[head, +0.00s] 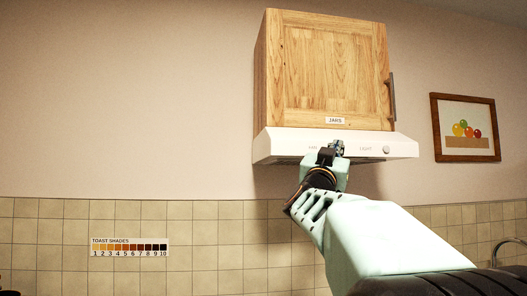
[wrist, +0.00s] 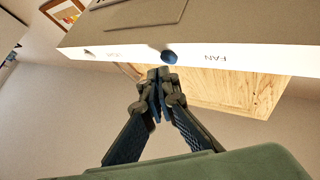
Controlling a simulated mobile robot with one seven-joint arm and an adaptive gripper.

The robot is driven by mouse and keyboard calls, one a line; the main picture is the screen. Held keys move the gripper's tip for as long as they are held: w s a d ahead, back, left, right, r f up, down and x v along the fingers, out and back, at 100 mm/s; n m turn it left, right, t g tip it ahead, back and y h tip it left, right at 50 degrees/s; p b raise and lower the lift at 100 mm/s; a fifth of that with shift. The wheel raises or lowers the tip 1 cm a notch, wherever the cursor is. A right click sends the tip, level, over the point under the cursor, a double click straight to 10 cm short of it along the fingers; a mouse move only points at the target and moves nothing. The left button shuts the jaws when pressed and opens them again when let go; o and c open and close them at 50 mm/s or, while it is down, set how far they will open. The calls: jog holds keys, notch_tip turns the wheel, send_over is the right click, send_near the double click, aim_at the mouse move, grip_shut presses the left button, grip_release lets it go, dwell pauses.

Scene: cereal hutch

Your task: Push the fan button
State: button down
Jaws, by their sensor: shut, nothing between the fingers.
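The white range hood (head: 290,143) is mounted under the wooden cabinet, with FAN and LIGHT labels on its front. The fan button (wrist: 168,57) is a round dark blue button beside the FAN label in the wrist view, where the hood (wrist: 250,55) appears upside down. My gripper (wrist: 160,74) is shut and empty, its fingertips just below the button in that view. I cannot tell whether they touch it.
A pale round light button (head: 386,150) sits right of the LIGHT label. The wooden cabinet (head: 325,65) labelled JARS has a dark handle at right. A framed fruit picture (head: 465,128) hangs to the right. A toast shades chart (head: 130,247) is on the tiles. The wall left of the hood is clear.

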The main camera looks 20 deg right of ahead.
jog(key=s+a+b, duration=0.1)
jog(key=s, duration=0.5)
jog(key=shift+a+b, duration=0.2)
jog(key=shift+b, duration=0.1)
jog(key=shift+w, duration=0.15)
